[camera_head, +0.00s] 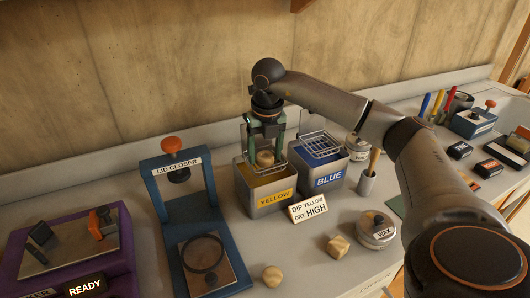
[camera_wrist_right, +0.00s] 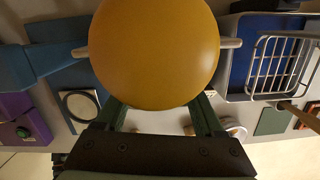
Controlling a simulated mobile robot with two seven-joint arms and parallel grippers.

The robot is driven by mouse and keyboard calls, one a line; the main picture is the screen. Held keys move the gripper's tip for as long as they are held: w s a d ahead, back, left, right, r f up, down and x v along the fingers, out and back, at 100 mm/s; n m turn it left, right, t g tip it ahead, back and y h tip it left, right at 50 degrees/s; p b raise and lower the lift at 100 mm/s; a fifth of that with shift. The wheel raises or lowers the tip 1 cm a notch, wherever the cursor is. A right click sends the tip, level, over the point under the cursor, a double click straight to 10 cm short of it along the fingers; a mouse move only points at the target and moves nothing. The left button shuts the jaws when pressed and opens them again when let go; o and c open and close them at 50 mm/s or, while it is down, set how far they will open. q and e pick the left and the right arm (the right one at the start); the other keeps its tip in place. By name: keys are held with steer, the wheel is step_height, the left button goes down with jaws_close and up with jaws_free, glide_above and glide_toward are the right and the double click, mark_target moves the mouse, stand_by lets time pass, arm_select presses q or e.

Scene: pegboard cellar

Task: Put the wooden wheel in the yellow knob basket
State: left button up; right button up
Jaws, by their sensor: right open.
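A tan wooden piece (camera_head: 264,158), likely the wooden wheel, shows at the mouth of the yellow-labelled metal tank (camera_head: 270,200). My right gripper (camera_head: 265,148) is directly above it, pointing down, with its green fingers open on either side. I cannot tell whether they touch it. The basket in the yellow tank is mostly hidden. My left gripper is not in view.
The blue tank (camera_head: 329,178) with a wire basket stands close to the right. A "dip yellow, dry high" sign (camera_head: 308,208), a wooden cube (camera_head: 338,246), a wooden ball (camera_head: 272,276) and a wax tin (camera_head: 376,230) are in front. The blue lid closer (camera_head: 190,215) stands left.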

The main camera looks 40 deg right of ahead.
mark_target(266, 159)
step_height(266, 159, up, 12)
steer(key=s, duration=0.1)
steer(key=shift+a+p, duration=0.3)
steer(key=shift+a, duration=0.05)
